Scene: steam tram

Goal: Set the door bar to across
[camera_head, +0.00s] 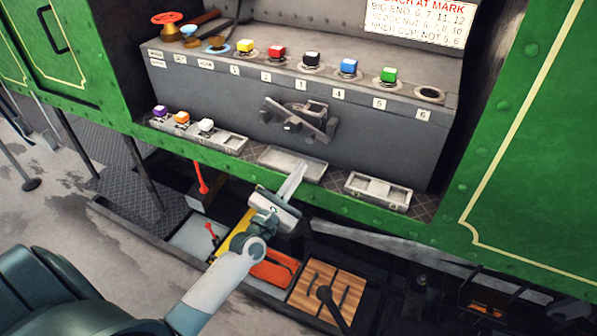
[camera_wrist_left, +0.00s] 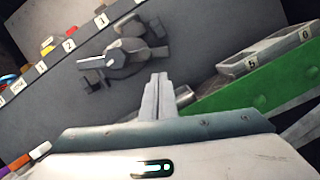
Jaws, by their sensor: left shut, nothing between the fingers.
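The door bar (camera_head: 300,121) is a dark grey lever on a round hub, on the front face of the grey box (camera_head: 210,100). In the head view it slants from upper left to lower right, more steeply than the box's top edge. In the left wrist view the door bar (camera_wrist_left: 124,57) sits above and left of the fingertips. My left gripper (camera_head: 297,172) is shut and empty, with its fingers pointing up toward the box, below the bar and apart from it. In the left wrist view the left gripper's fingers (camera_wrist_left: 158,85) are together. My right gripper is not in view.
A grey tray (camera_head: 293,164) lies behind the left fingertips. Another tray (camera_head: 378,191) is to the right. The green tram side (camera_head: 540,150) bounds the opening. The box face around the bar is clear.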

